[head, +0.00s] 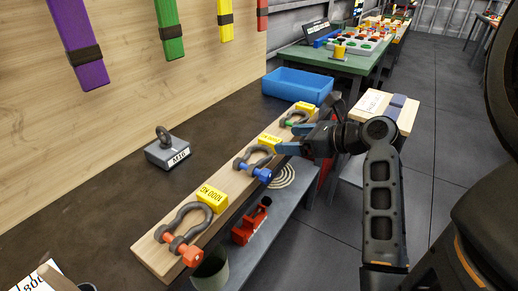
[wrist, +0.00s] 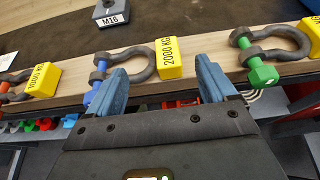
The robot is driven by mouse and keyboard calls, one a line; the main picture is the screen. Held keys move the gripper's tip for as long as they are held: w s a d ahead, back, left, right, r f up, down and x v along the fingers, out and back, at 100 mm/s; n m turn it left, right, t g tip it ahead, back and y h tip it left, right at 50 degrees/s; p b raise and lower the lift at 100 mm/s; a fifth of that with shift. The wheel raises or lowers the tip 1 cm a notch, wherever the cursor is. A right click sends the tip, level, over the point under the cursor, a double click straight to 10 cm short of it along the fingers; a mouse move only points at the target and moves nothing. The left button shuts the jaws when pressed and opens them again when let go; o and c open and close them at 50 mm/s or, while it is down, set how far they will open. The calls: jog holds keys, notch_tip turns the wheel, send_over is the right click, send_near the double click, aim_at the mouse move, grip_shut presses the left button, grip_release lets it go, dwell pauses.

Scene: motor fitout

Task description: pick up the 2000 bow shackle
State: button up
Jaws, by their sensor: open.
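The 2000 bow shackle is a dark grey bow with a blue pin; it lies on the wooden board in the head view (head: 254,158), and in the wrist view it also shows left of centre (wrist: 132,60). A yellow block marked 2000 KG (wrist: 168,58) sits at its bow end. My gripper (head: 291,140) is open and empty, right beside the board's edge. In the wrist view its blue fingers (wrist: 160,78) point at the board; the left finger overlaps the shackle's pin end and the right finger lies past the yellow block. I cannot tell whether they touch.
The board (head: 225,219) also holds an orange-pin shackle (head: 190,225) with a 1000 KG block and a green-pin shackle (head: 295,118). A grey block marked M16 (head: 168,152) stands on the dark bench. A blue bin (head: 298,86) is behind. A shelf lies below.

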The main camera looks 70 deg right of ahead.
aim_at(269, 140)
jog(key=x, duration=0.6)
jog(key=shift+s+d+f, duration=0.1)
jog(key=shift+d+f, duration=0.05)
jog(key=c, duration=1.5)
jog(key=shift+c, duration=0.3)
